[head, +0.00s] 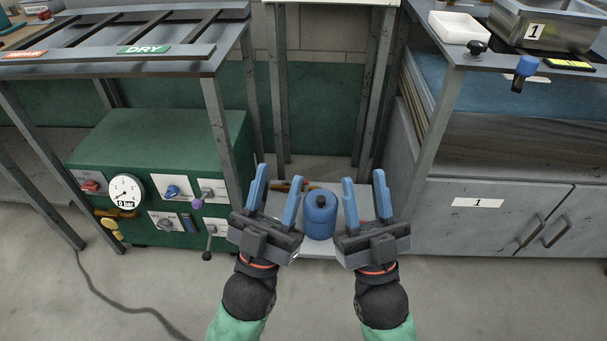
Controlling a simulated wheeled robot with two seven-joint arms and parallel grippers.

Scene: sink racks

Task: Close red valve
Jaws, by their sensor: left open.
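The red valve (91,186) is a small red knob on a pale plate at the upper left of the green machine's (150,138) front panel, just left of the round gauge (126,191). Which way its handle is turned is too small to tell. My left gripper (279,176) is open and empty, with its blue fingers pointing up, to the right of the machine and well away from the valve. My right gripper (363,179) is also open and empty, farther right.
A blue canister (320,216) stands on a low white shelf between my grippers. Blue, grey and yellow controls share the panel. A rack (180,53) with a DRY label stands above the machine. A grey cabinet (477,222) is at the right. The floor before the machine holds a dark cable.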

